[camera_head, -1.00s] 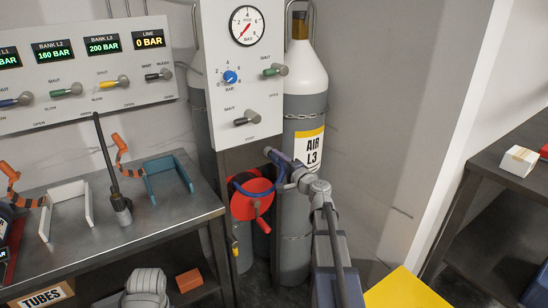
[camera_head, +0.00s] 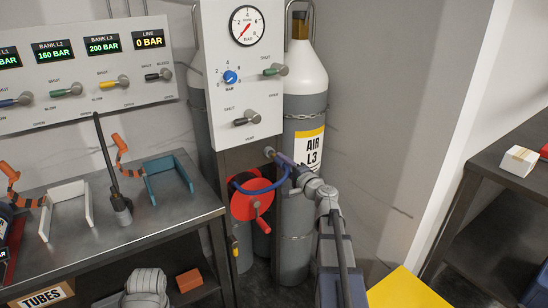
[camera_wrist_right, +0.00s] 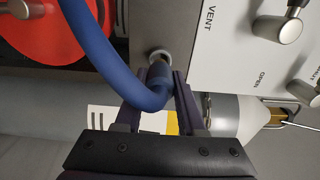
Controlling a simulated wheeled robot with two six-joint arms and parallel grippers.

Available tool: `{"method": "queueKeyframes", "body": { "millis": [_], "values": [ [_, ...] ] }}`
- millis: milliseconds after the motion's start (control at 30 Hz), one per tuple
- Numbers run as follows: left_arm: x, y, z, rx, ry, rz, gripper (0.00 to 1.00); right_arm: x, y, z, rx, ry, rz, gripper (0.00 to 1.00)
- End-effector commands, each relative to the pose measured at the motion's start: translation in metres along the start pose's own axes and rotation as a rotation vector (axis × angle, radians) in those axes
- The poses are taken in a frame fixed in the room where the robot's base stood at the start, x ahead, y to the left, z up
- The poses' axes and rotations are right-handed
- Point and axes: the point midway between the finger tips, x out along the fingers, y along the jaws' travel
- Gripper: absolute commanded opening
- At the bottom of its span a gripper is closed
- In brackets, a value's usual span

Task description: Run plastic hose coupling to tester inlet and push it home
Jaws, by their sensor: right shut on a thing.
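The blue plastic hose (camera_head: 262,190) loops across the front of the red reel; it also shows in the right wrist view (camera_wrist_right: 98,55). My right gripper (camera_head: 279,158) is shut on the hose's coupling end (camera_wrist_right: 158,75), its fingers (camera_wrist_right: 165,88) on either side. My left gripper is out of view.
The red reel (camera_head: 245,207) hangs below the panel (camera_head: 215,95). The AIR L3 cylinder (camera_head: 306,105) stands close behind my right gripper. A metal bench (camera_head: 150,222) with white and teal holders is at left. A dark shelf (camera_head: 500,190) is at right.

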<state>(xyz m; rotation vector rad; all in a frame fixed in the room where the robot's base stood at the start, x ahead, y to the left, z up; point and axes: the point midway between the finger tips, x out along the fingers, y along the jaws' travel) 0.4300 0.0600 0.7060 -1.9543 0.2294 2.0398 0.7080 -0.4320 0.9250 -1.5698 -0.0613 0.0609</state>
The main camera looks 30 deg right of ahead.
Motion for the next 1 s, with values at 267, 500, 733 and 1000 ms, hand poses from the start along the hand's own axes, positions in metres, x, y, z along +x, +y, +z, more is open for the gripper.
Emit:
{"method": "queueKeyframes", "body": {
  "millis": [267,500,733,1000],
  "values": [
    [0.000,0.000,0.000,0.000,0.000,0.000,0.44,-0.009,0.000,0.000,0.000,0.000,0.000,0.00],
    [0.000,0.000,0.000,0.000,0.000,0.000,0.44,-0.015,0.000,0.001,0.000,-0.001,0.000,0.00],
    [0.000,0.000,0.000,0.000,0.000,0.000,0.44,-0.021,0.000,0.001,0.000,-0.001,0.000,0.00],
    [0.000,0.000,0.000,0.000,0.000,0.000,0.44,-0.022,0.000,0.000,0.000,-0.001,0.000,0.00]
  ]
}}
